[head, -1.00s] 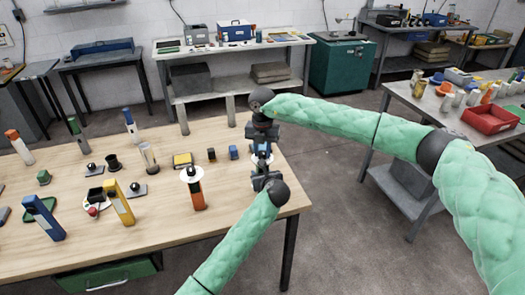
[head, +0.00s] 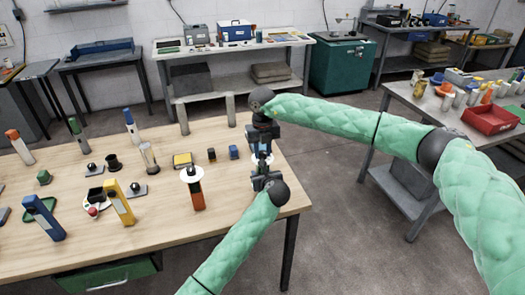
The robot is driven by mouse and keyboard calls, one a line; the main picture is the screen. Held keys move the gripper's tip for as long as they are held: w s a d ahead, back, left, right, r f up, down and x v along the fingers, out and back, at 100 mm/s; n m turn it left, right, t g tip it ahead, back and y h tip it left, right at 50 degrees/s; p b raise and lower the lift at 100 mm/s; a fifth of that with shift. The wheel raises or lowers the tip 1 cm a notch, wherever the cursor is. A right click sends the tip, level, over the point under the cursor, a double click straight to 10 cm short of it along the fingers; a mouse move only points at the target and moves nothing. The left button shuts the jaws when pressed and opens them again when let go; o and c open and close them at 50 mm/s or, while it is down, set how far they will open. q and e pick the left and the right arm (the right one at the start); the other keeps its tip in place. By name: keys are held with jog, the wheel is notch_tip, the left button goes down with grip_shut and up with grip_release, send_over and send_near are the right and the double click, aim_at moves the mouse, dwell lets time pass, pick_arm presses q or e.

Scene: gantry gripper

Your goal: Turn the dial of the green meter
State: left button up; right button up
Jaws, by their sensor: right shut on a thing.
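My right gripper (head: 263,149) comes down from the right arm over the table's right end and is shut on a small pale thing (head: 262,159). My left gripper (head: 262,173) is just below it, close to the same pale thing. Its fingers are too small and covered to tell open from shut. The grippers hide most of the thing between them, so I cannot make out its colour or a dial. A green upright device (head: 76,131) stands at the table's back left, apart from both grippers.
The wooden table (head: 150,238) holds several other devices: a yellow one (head: 118,203), a blue one (head: 44,220), and an orange one with a white disc (head: 197,192) just left of my grippers.

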aim_at(262, 152)
jog(key=o, duration=1)
jog(key=shift+r, duration=0.1)
notch_tip(262, 152, up, 12)
jog(key=shift+f, duration=0.1)
dwell(0.4)
pick_arm(q)
jog(key=o, duration=1.3)
jog(key=shift+s, duration=0.1)
